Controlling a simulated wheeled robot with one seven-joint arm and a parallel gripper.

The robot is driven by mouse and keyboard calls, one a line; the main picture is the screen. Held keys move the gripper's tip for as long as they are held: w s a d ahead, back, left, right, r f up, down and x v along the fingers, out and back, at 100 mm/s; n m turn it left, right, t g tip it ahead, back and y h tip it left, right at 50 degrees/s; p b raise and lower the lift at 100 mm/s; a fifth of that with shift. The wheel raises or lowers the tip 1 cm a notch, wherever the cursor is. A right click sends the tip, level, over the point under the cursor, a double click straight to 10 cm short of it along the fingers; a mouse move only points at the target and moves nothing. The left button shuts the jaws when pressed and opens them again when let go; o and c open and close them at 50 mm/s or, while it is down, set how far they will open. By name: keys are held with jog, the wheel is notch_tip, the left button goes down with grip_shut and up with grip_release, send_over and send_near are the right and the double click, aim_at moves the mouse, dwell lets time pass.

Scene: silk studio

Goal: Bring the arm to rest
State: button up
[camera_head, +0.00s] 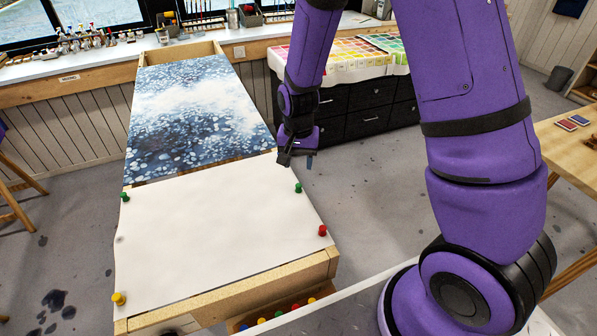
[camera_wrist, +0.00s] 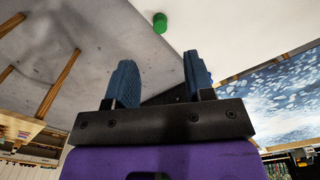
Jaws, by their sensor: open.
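My purple arm crosses the right half of the head view. My gripper (camera_head: 297,160) hangs at the right edge of the long silk frame, close to a green pin (camera_head: 298,188). In the wrist view my gripper (camera_wrist: 160,80) shows two blue-grey fingers standing well apart, with nothing between them. A green pin (camera_wrist: 160,22) lies beyond the fingertips in that view, apart from them.
The frame holds white silk (camera_head: 215,235) and a blue-and-white painted part (camera_head: 190,110). Red (camera_head: 322,230) and yellow (camera_head: 118,298) pins stand at its edges. A black drawer cabinet (camera_head: 370,105) stands behind my gripper. A wooden table (camera_head: 570,150) is at right.

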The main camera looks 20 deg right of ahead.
jog(key=shift+r, duration=0.9)
jog(key=s+d+r+n+t, duration=0.15)
jog(key=s+r, duration=0.25)
jog(key=r, duration=0.5)
jog(key=s+d+r+n+t, duration=0.1)
jog(key=s+d+r, duration=0.15)
jog(key=r, duration=0.75)
jog(key=s+d+r+n+t, duration=0.1)
jog(key=s+r, duration=0.4)
jog(key=s, duration=0.4)
jog(key=s+d+r+n+t, duration=0.1)
jog(key=s+d+r+n, duration=0.1)
jog(key=s+r, duration=0.4)
jog(key=shift+s+t, duration=0.35)
jog(key=shift+s, duration=1)
jog(key=shift+n, duration=0.25)
